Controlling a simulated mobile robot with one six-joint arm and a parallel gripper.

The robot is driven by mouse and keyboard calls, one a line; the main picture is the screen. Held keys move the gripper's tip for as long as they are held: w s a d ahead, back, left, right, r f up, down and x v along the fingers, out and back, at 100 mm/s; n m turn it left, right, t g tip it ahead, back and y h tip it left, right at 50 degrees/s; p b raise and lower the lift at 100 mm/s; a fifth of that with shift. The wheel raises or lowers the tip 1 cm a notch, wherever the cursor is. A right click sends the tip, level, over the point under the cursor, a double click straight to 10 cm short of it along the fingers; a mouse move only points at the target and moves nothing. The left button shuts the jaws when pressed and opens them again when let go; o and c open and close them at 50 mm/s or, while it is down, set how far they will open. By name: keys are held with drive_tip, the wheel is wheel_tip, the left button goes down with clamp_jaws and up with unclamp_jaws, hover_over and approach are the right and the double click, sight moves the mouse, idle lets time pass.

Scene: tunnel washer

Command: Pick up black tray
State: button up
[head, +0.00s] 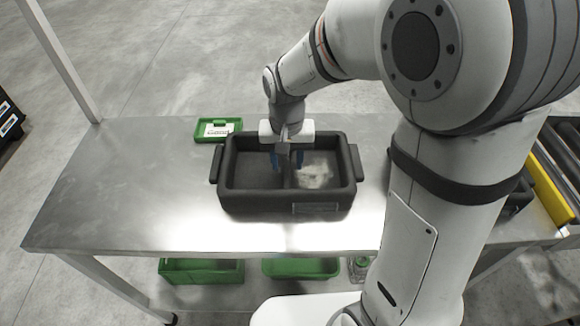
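The black tray (288,207) stands on the metal table. It is rectangular with a handle at each short end and a divider across its middle. Its left compartment looks empty; its right compartment holds something whitish. My gripper (288,163) points down over the middle of the tray, with its blue fingertips at the divider. The fingers look a little apart on either side of it. I cannot tell whether they touch the divider, and the far part of it is hidden behind my gripper.
A green tray (206,130) with a white label lies behind the black tray's left corner. The steel table (120,205) is clear to the left. Green bins (202,272) sit on the shelf below. A roller conveyor with a yellow strip (551,190) is at the right.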

drive_tip(key=shift+s+f, duration=0.1)
drive_tip(key=shift+f, duration=0.65)
drive_tip(key=shift+c, duration=0.3)
clamp_jaws()
